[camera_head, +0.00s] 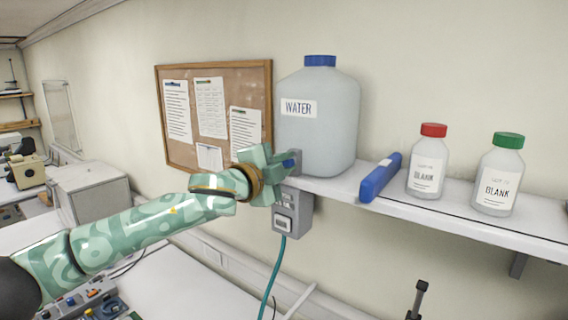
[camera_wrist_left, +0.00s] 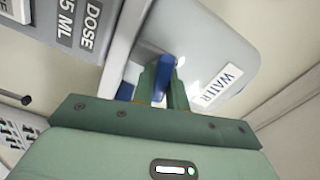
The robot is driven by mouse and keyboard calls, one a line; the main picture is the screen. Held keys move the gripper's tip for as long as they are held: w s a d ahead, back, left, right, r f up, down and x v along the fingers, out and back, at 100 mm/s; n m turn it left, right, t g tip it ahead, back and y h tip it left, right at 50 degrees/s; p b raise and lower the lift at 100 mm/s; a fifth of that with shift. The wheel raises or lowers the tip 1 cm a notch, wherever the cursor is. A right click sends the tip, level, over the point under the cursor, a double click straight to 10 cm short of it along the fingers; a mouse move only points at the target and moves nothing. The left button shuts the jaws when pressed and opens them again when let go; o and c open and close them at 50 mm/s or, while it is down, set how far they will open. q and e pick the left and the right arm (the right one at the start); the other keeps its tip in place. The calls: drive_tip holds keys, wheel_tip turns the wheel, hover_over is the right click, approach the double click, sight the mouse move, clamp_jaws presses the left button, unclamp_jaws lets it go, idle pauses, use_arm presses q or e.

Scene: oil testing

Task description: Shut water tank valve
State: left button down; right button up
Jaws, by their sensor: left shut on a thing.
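The water tank (camera_head: 322,125) is a translucent container with a blue cap and a WATER label, standing on a white wall shelf. Its blue valve handle (camera_head: 289,163) is at the tank's lower left side. My left gripper (camera_head: 282,169) is at the valve, its fingers shut around the blue handle. In the left wrist view the tank (camera_wrist_left: 205,50) fills the upper middle, and the blue handle (camera_wrist_left: 163,72) stands between the green fingers (camera_wrist_left: 158,82). The fingers partly hide the handle, and I cannot tell its turn clearly. My right gripper is not in view.
A grey dispenser box (camera_head: 292,213) with a hose hangs below the valve; its DOSE 5 ML label shows in the left wrist view. A blue object (camera_head: 380,178) and two BLANK bottles, red-capped (camera_head: 427,165) and green-capped (camera_head: 498,178), stand right on the shelf (camera_head: 450,208).

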use_arm(q)
drive_tip(key=shift+m, duration=1.5)
drive_tip(key=shift+f, duration=0.1)
drive_tip(key=c, duration=1.4)
unclamp_jaws()
drive_tip(key=shift+d, duration=0.1)
drive_tip(key=b+v, duration=0.5)
drive_tip(key=v, duration=1.1)
drive_tip(key=shift+s, duration=0.2)
